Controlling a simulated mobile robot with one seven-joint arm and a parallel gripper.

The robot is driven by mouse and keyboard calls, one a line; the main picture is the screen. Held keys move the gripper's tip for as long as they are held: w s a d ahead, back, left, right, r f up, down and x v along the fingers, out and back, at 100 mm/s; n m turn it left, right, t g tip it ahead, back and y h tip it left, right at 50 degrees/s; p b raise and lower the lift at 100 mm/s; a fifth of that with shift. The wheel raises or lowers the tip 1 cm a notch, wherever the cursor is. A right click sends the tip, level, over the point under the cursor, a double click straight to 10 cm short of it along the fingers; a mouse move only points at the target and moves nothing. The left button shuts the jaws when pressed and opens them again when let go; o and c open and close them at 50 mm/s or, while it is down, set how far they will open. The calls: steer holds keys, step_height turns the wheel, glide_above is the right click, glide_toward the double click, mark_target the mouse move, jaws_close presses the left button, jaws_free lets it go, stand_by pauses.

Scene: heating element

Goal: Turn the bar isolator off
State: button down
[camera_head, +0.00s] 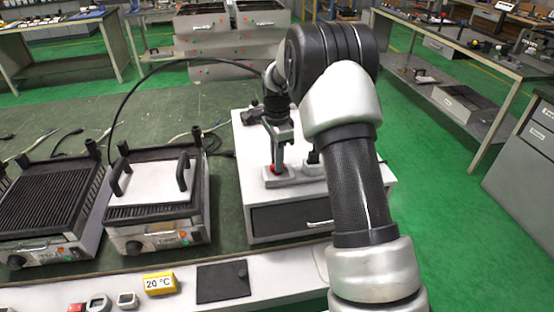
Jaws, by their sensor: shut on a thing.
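The white drawer unit (246,178) has a dark drawer front. Two contact grills stand to the left, one bearing a white plate (153,180) with black handles. A yellow 20 °C display (159,283) and a black pad (222,281) lie along the front edge.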

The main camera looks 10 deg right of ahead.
steer(key=n+p, duration=0.1)
steer(key=n, duration=0.3)
steer(key=shift+n, duration=0.3)
steer(key=n, duration=0.3)
steer(key=shift+n+p, duration=0.3)
steer(key=n, duration=0.4)
steer(key=shift+n+p, duration=0.4)
steer(key=shift+n, duration=1.4)
steer(key=c, duration=1.8)
jaws_free()
steer(key=shift+o, duration=0.2)
step_height(320, 180, up, 18)
steer(key=p, duration=0.1)
steer(key=shift+f, duration=0.25)
